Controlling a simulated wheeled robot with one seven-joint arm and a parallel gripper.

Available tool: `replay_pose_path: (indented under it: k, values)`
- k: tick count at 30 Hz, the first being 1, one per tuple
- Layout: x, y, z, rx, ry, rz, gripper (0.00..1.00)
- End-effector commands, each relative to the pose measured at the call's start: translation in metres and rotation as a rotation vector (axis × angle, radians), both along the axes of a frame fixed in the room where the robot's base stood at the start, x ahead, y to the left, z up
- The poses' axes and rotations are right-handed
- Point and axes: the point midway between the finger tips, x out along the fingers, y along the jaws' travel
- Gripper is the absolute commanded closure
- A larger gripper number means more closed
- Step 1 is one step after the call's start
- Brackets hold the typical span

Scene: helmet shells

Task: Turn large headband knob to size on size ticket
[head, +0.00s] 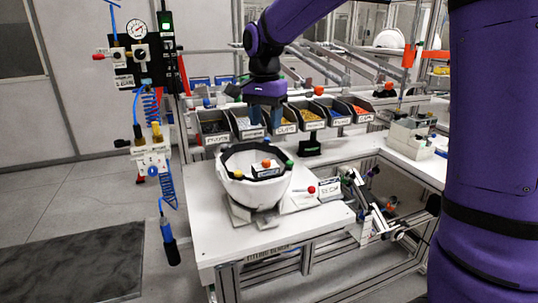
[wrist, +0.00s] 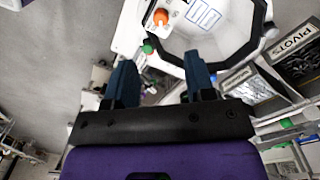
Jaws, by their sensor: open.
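A white helmet shell (head: 252,188) sits open side up on a stand on the white bench, with a dark band around its rim. An orange knob (head: 266,163) shows at the helmet's inside, by a small white labelled piece (head: 266,172); a green knob (head: 289,164) is at the rim's right. The wrist view shows the orange knob (wrist: 161,17) and green knob (wrist: 148,47) beyond the fingertips. A white card with blue outlines (wrist: 205,13) lies within the shell; its writing is unreadable. My gripper (head: 266,122) is open and empty, above the helmet's far side, apart from it.
Several labelled bins (head: 285,122) of small parts stand behind the helmet. A red-knobbed white block (head: 311,190) and a clamp-like fixture (head: 372,208) are to its right. A hanging blue-hosed tool (head: 171,243) is at the left. The bench's front left is clear.

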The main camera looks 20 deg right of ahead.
Motion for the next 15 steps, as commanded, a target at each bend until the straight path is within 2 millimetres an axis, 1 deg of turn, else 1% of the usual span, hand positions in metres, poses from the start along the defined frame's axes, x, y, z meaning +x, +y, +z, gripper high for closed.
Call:
replay_pose_path:
  k: [5,8,15]
  values:
    - [0.002,0.000,-0.013,0.001,0.007,-0.007,0.50]
    - [0.001,0.000,-0.027,0.000,0.008,-0.007,0.50]
    - [0.000,0.000,-0.070,0.000,0.006,-0.004,0.50]
